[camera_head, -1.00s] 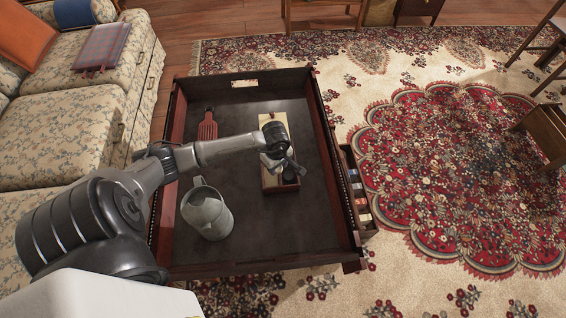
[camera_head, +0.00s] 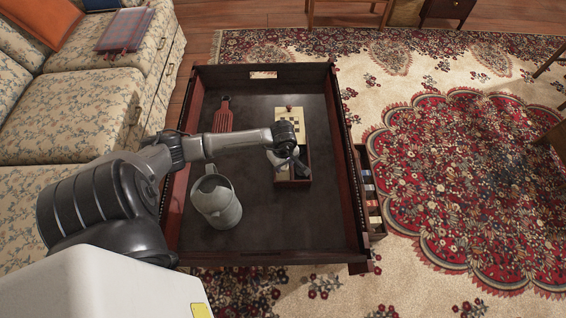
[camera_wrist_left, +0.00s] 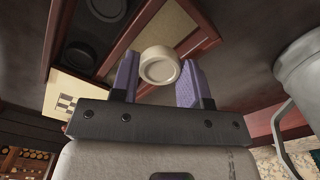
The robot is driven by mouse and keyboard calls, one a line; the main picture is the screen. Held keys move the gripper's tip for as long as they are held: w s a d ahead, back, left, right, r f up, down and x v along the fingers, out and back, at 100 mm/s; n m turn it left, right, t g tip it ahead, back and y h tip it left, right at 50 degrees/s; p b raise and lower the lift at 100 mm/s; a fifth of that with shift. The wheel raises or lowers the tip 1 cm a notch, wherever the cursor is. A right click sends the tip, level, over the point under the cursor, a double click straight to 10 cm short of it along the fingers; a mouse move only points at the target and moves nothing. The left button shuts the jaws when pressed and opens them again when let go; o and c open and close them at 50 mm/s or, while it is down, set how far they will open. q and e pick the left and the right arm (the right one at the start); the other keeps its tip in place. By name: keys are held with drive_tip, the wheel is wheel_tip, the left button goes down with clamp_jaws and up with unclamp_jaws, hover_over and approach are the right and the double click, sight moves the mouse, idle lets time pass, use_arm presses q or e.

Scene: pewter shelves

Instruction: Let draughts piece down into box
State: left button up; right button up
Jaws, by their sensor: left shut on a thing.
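A cream, round draughts piece (camera_wrist_left: 159,67) shows in the left wrist view between the two purple fingertips of my left gripper (camera_wrist_left: 160,76), which is shut on it. The box (camera_head: 293,172) is a wooden draughts box with a checkered board part (camera_head: 290,122), lying on the dark tray table. In the head view my left gripper (camera_head: 291,165) is over the box's near part and hides some of it. In the wrist view, dark pieces (camera_wrist_left: 80,57) lie in one compartment, and a lighter compartment (camera_wrist_left: 165,35) is just beyond the held piece. The right gripper is not in view.
A grey metal jug (camera_head: 217,202) stands on the tray table (camera_head: 250,238) to the left of the box. A red slatted board (camera_head: 223,115) lies farther back. The table has raised edges. A sofa (camera_head: 80,120) stands at the left.

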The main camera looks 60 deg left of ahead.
use_arm(q)
drive_tip(key=o, duration=1)
drive_tip(key=shift+c, duration=0.2)
wheel_tip(320, 180, up, 14)
drive_tip(key=p, duration=0.5)
drive_tip(key=shift+f, duration=0.1)
